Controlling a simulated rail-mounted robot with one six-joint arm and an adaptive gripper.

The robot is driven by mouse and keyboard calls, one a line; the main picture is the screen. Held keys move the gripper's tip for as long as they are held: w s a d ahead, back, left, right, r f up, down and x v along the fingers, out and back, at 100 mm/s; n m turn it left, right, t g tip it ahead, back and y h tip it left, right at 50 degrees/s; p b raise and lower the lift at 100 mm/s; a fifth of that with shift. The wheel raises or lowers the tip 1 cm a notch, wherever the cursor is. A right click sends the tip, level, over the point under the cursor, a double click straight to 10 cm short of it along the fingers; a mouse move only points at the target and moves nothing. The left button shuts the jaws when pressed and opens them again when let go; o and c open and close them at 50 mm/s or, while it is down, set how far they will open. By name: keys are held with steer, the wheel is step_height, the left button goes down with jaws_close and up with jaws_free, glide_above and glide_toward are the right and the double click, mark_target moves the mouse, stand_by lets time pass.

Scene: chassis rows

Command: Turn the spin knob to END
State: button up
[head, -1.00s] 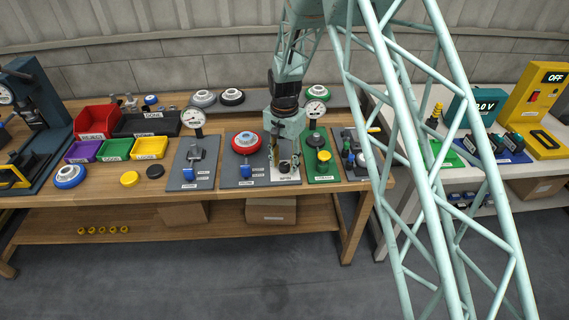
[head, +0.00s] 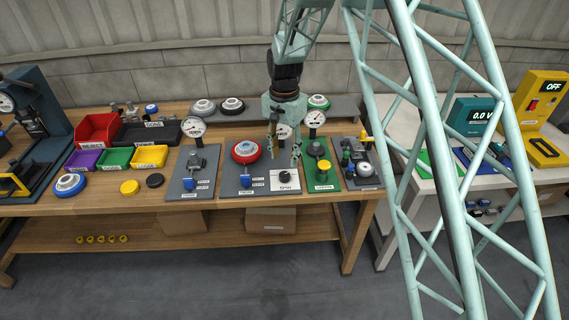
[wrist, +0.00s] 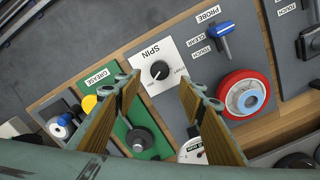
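The black spin knob (head: 285,176) sits on a white plate (head: 278,186) marked SPIN, on the bench. In the wrist view the round knob (wrist: 159,70) is fully visible on its plate (wrist: 144,64), with a light pointer mark towards its lower left. Small print lies beside the knob, too small to read surely. My gripper (head: 285,158) is above and behind the knob, clear of it. In the wrist view my gripper (wrist: 158,83) is open, with its two fingers wide apart and nothing between them.
A green GREASE panel (head: 323,187) adjoins on the right. To the left, a grey panel (head: 230,185) carries a red-rimmed wheel (head: 245,151) and a blue-handled lever (head: 246,181). Gauges (head: 315,118) stand behind. The space directly above the knob is free.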

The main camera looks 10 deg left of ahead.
steer(key=shift+r, duration=1.6)
steer(key=shift+r, duration=0.1)
steer(key=s+d+r+n+t, duration=0.1)
steer(key=s+d+r, duration=0.4)
steer(key=d+r, duration=0.3)
steer(key=s+d+r, duration=0.5)
steer(key=d+r, duration=0.1)
steer(key=r, duration=0.3)
steer(key=s+d+r+n+t, duration=0.1)
steer(key=s+d+r, duration=0.5)
steer(key=r, duration=0.3)
steer(key=s+d+r, duration=0.4)
steer(key=s+d, duration=0.1)
steer(key=s, duration=0.2)
steer(key=s+d+r, duration=0.3)
steer(key=s+d, duration=0.2)
steer(key=s, duration=0.3)
steer(key=s+d+n+t, duration=0.1)
steer(key=s+d, duration=0.1)
steer(key=s, duration=0.7)
steer(key=s+d+n+t, duration=0.1)
steer(key=s+d, duration=0.2)
steer(key=s, duration=0.7)
steer(key=shift+d+f, duration=0.3)
steer(key=shift+f, duration=0.05)
